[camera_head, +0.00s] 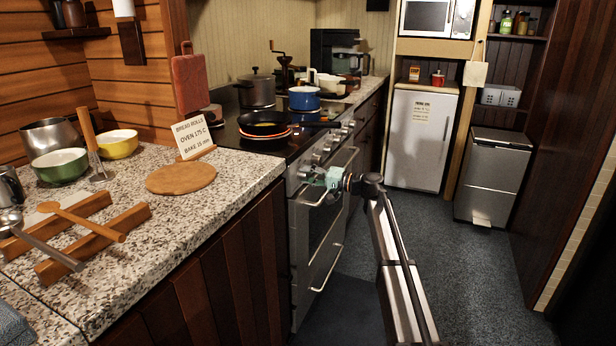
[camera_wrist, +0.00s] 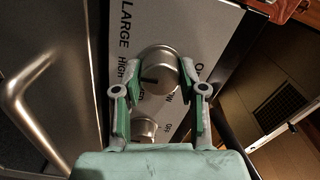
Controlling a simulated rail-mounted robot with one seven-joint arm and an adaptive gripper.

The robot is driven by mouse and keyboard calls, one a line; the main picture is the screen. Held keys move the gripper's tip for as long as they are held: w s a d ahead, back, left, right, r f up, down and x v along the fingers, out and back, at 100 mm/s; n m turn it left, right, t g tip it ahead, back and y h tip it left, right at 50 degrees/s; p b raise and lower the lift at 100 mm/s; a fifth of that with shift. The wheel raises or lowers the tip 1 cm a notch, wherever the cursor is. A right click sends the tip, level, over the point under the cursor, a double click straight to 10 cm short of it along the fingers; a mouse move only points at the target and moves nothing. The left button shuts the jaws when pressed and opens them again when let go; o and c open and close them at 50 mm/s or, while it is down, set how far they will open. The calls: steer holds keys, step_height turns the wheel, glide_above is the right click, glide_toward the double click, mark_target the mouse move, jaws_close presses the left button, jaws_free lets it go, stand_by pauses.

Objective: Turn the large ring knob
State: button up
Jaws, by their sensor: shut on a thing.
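The large ring knob (camera_wrist: 158,62) is a round silver knob with a dark mark, on a metal panel printed "LARGE", "HIGH" and "OFF" in the wrist view. My gripper (camera_wrist: 160,76) has one finger on each side of this knob and is shut on it. A second silver knob (camera_wrist: 145,127) shows lower down, between the fingers. In the head view my gripper (camera_head: 328,178) is at the near end of the stove's front panel. There it hides the held knob at least partly.
The oven handle (camera_wrist: 27,95) curves close by on the left in the wrist view. The stove (camera_head: 271,133) carries a black pan (camera_head: 263,124) and a blue pot (camera_head: 304,98). A granite counter (camera_head: 226,190) stands to its left. The floor (camera_head: 440,240) on the right is clear.

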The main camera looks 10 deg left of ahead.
steer(key=o, duration=1.1)
steer(key=shift+a, duration=0.1)
steer(key=shift+o, duration=0.2)
steer(key=v, duration=1.2)
